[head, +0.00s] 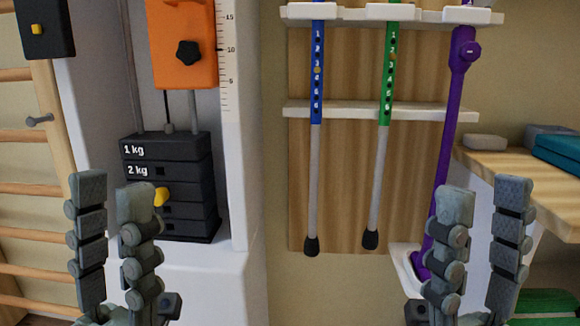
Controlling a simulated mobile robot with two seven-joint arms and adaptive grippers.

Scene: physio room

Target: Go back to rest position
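My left gripper (113,192) stands upright at the lower left, its fingers pointing up and spread apart with nothing between them. It is in front of the weight stack's lower left. My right gripper (484,197) stands upright at the lower right. Its fingers are also apart and empty, in front of the wooden shelf's white side and the foot of the purple crutch.
A black weight stack (190,189) with a yellow pin (160,197) stands left, under an orange block (183,50). A blue cane (317,90), a green cane (386,90) and a purple crutch (446,150) hang on a rack. A wooden shelf (515,172) is right.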

